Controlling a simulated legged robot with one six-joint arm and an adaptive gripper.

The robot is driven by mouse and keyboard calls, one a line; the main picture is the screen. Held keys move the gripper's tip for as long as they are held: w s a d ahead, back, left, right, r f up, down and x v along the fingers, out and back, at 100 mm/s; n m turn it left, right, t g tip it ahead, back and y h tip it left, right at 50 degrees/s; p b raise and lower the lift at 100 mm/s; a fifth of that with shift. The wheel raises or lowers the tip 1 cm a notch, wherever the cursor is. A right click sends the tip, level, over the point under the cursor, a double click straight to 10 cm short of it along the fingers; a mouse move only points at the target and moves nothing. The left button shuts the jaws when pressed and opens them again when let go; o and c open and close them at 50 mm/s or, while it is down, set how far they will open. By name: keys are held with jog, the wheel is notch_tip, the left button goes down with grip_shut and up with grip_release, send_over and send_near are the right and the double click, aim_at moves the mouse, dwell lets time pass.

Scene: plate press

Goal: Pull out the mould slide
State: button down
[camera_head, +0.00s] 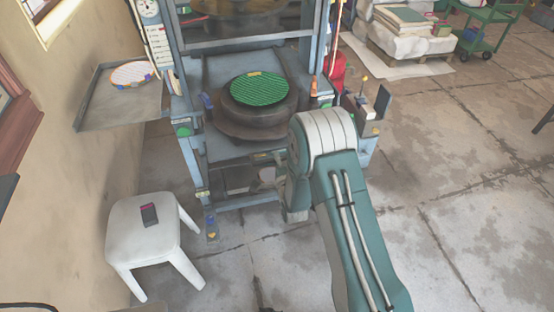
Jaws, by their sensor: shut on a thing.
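The press (191,107) is a blue-grey frame standing at the upper middle of the view. Its mould slide (228,152) shows as a blue-grey shelf edge at the front of the frame. On it sits a dark round mould (232,116) with a green patterned disc (258,89) on top. My gripper (262,181) is small and partly hidden behind my arm, at the slide's front edge. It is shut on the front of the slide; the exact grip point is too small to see.
A white stool (143,226) with a dark phone-like object (149,214) stands at the left. A wall tray (95,113) holds a round patterned plate (131,74). A green cart (487,35) and a pallet (405,60) stand at the back right.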

jog(key=shift+f, duration=0.35)
jog(key=c, duration=0.9)
grip_release()
jog(key=shift+w+r, duration=0.1)
jog(key=shift+r, duration=0.1)
jog(key=v, duration=1.2)
